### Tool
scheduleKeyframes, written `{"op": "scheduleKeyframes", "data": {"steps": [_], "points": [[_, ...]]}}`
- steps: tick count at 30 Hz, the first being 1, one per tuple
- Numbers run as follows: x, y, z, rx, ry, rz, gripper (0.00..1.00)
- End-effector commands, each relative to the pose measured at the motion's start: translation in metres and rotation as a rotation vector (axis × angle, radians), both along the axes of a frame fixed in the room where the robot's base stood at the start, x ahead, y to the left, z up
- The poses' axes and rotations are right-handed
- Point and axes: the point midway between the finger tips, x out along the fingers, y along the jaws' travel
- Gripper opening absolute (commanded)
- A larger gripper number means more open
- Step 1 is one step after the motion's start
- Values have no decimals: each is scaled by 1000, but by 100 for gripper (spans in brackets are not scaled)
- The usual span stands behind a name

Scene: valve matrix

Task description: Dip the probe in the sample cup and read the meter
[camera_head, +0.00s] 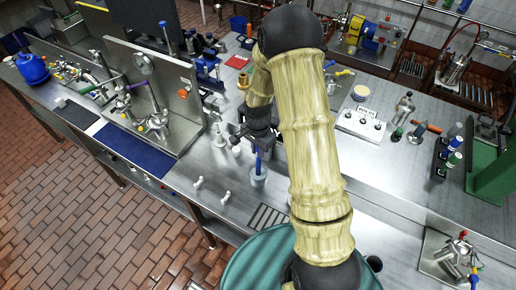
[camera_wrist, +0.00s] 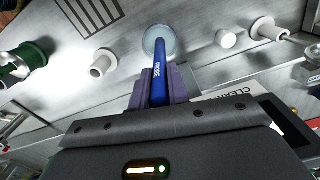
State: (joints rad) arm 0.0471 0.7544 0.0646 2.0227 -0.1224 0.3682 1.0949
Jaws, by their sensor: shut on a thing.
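My gripper (camera_wrist: 160,88) is shut on the blue probe (camera_wrist: 158,68), whose side reads "PROBE". The probe points away from the wrist, and its far end overlaps the pale round cup (camera_wrist: 158,40). In the head view my gripper (camera_head: 258,142) is above the bench, with the blue probe (camera_head: 258,162) upright below it. The probe's lower end meets the mouth of the pale cup (camera_head: 259,178); I cannot tell how deep it is. A dark-screened box beside my gripper, partly hidden, may be the meter (camera_wrist: 290,122); no reading is legible.
A white label starting "CLEAN" (camera_wrist: 225,93) lies near my gripper. A valve panel (camera_head: 150,85) and blue mat (camera_head: 135,150) are further left. A white knobbed box (camera_head: 360,125) is at right.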

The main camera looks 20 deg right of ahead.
Motion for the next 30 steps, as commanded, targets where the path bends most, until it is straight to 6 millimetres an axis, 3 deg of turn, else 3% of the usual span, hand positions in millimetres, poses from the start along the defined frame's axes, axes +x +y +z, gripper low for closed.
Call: {"op": "scheduleKeyframes", "data": {"steps": [13, 30], "points": [[0, 0, -29, 0, 0, -1, 0], [0, 0, -32, 0, 0, -1, 0]]}}
